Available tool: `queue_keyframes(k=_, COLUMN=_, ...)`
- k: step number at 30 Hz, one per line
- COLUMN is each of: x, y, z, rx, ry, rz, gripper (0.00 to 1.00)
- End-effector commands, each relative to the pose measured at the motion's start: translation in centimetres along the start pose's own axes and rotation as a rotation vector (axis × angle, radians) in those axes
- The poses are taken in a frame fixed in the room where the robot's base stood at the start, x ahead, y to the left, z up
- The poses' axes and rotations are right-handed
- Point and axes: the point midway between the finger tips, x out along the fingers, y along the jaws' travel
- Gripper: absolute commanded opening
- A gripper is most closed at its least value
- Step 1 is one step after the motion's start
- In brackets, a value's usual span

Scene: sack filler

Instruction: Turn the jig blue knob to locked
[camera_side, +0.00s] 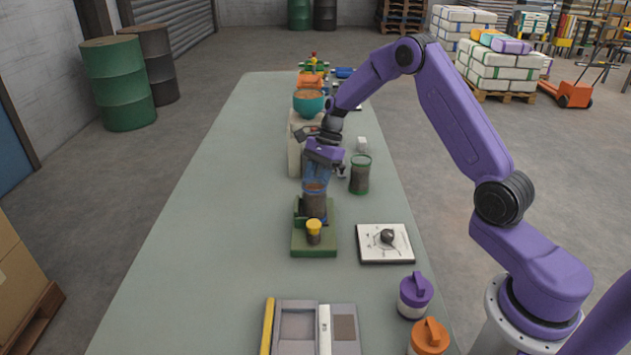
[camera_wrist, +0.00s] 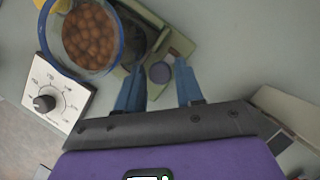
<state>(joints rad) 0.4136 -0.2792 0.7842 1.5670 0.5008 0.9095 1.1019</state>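The green jig (camera_side: 314,246) stands on the table and also shows in the wrist view (camera_wrist: 180,45). It holds a jar (camera_side: 314,203) with a blue rim and brown round contents, seen from above in the wrist view (camera_wrist: 92,36). A small round blue-grey knob (camera_wrist: 160,72) shows at the jig's end between my fingertips. I cannot tell whether they touch it, nor read its setting. My gripper (camera_wrist: 160,66) is open with blue fingers pointing down. In the side view my gripper (camera_side: 317,180) is behind the jar, and the blue knob is hidden there.
A yellow-topped piece (camera_side: 314,229) stands at the jig's front. A white dial plate (camera_side: 371,254) with a black knob lies to the right. A green-rimmed jar (camera_side: 360,176) and a pale block (camera_side: 295,155) bearing a teal bowl (camera_side: 309,103) stand behind. The table's left side is clear.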

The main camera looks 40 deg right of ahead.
Motion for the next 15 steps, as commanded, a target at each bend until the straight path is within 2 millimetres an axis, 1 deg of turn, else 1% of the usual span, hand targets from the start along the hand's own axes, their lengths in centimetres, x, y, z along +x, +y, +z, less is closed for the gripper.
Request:
queue_keyframes(k=2, x=-0.01, y=0.00, z=0.01, rx=0.000, ry=0.000, rz=0.000, gripper=0.37)
queue_keyframes(k=3, x=-0.01, y=0.00, z=0.01, rx=0.000, ry=0.000, rz=0.000, gripper=0.33)
queue_keyframes(k=5, x=-0.02, y=0.00, z=0.02, rx=0.000, ry=0.000, rz=0.000, gripper=0.14)
queue_keyframes(k=6, x=-0.02, y=0.00, z=0.02, rx=0.000, ry=0.000, rz=0.000, gripper=0.01)
queue_keyframes(k=15, x=-0.03, y=-0.01, z=0.06, rx=-0.019, ry=-0.001, rz=0.009, gripper=0.00)
